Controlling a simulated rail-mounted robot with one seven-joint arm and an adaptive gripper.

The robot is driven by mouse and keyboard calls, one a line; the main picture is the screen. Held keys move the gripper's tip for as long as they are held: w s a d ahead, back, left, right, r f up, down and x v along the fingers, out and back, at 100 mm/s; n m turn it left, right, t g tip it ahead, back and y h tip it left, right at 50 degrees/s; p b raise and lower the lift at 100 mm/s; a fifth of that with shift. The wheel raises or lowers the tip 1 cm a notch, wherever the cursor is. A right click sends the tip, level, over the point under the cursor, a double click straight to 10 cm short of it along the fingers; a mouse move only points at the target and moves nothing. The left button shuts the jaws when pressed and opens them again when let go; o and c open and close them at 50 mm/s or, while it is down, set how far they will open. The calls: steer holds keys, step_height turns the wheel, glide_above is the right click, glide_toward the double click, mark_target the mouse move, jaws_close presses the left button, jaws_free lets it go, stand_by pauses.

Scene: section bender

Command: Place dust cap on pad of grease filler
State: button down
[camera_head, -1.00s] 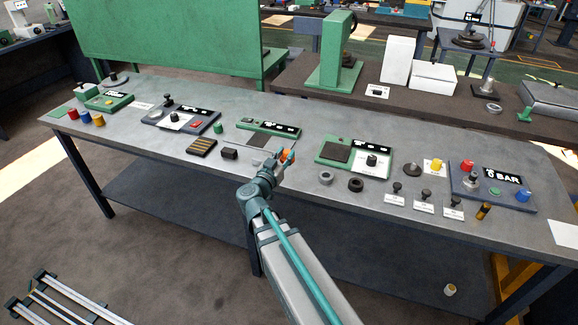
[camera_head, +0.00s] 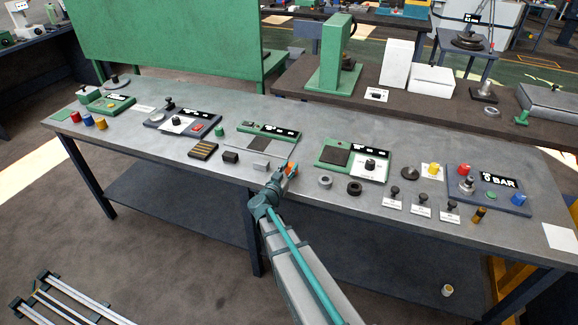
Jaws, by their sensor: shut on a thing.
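My gripper (camera_head: 289,166) is over the front middle of the grey bench, small in the view. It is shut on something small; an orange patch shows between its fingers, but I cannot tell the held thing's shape. It is probably the dust cap. A green unit with a dark square pad (camera_head: 334,155) and a black knob lies to the right of the gripper. Another green unit with a dark pad (camera_head: 259,143) lies behind and left of it. The labels are too small to read, so I cannot tell which is the grease filler. The gripper appears apart from both pads.
A black block (camera_head: 231,157) and a grey block (camera_head: 261,165) lie left of the gripper. A grey ring (camera_head: 325,182) and a black ring (camera_head: 354,188) lie right of it. Several black knobs and a blue gauge panel (camera_head: 487,203) stand farther right on the bench (camera_head: 300,120).

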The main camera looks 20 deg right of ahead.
steer(key=shift+f, duration=0.1)
steer(key=shift+f, duration=0.25)
steer(key=c, duration=0.9)
jaws_free()
steer(key=shift+b, duration=0.75)
